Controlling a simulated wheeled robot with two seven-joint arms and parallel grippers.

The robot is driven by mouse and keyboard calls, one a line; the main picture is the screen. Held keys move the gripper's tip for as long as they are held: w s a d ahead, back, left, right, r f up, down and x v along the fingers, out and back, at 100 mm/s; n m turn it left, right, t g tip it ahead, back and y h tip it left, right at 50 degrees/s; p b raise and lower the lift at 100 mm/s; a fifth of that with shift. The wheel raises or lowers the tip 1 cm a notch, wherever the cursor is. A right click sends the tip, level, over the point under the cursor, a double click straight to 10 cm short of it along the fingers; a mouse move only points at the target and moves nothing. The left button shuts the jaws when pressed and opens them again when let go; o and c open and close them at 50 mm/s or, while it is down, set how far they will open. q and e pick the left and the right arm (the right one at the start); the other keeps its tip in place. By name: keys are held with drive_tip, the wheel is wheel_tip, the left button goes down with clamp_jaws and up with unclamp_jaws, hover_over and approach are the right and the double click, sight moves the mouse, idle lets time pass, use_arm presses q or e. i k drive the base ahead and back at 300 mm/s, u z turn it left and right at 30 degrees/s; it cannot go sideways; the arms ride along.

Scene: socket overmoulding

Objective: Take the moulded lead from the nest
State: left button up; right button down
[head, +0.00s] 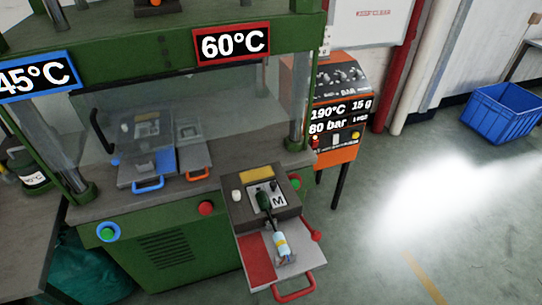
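A lead lies on a slide-out drawer (258,262) at the front of the green machine. Its dark green moulded end (263,199) sits in the grey nest block (238,212), beside a plate marked M. A dark cable runs from it toward the front, to a light blue and white part with a yellow band (281,244). Small tan and grey ends show just below that part; they are too small to make out. Neither of my grippers is in view, and nothing is seen touching the lead.
The drawer has a red handle (294,289) and a red knob lever (315,235) at its right. Two more trays, with blue (148,184) and orange (197,175) handles, stand behind the clear guard. An orange control unit (338,110) stands behind right.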

sight(262, 198)
drive_tip(key=z, duration=1.85)
drive_tip(key=k, duration=1.2)
drive_tip(key=u, duration=1.8)
drive_tip(key=i, duration=0.5)
drive_tip(key=z, duration=0.05)
